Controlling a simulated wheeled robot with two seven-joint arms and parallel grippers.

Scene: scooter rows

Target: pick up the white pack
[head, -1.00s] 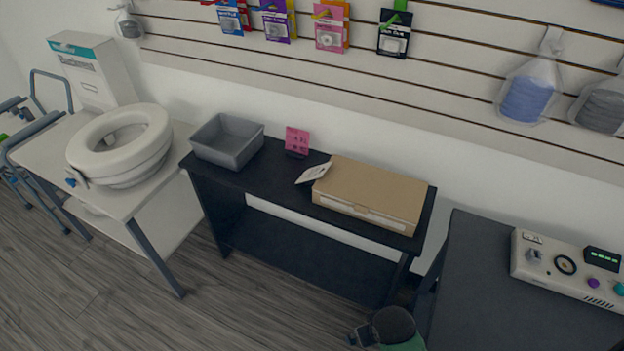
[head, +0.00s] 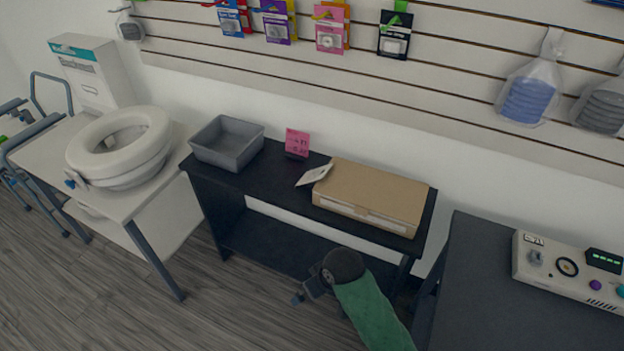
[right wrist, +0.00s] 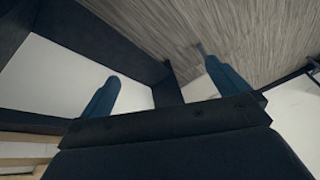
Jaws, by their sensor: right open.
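A small white pack (head: 314,174) rests tilted against the left end of a brown cardboard box (head: 372,190) on the black table (head: 277,184). My right gripper (head: 308,289) is in front of this table, lower in the picture than the tabletop and clear of the pack. In the right wrist view its two fingers are spread apart with nothing between them (right wrist: 158,82). The pack cannot be made out in that view. My left gripper is not in view.
A grey bin (head: 228,143) and a pink price card (head: 297,143) stand left of the pack. A white table with a raised toilet seat (head: 120,146) is at the left. A dark table with a control panel (head: 568,270) is at the right. Packages hang on the slatted wall.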

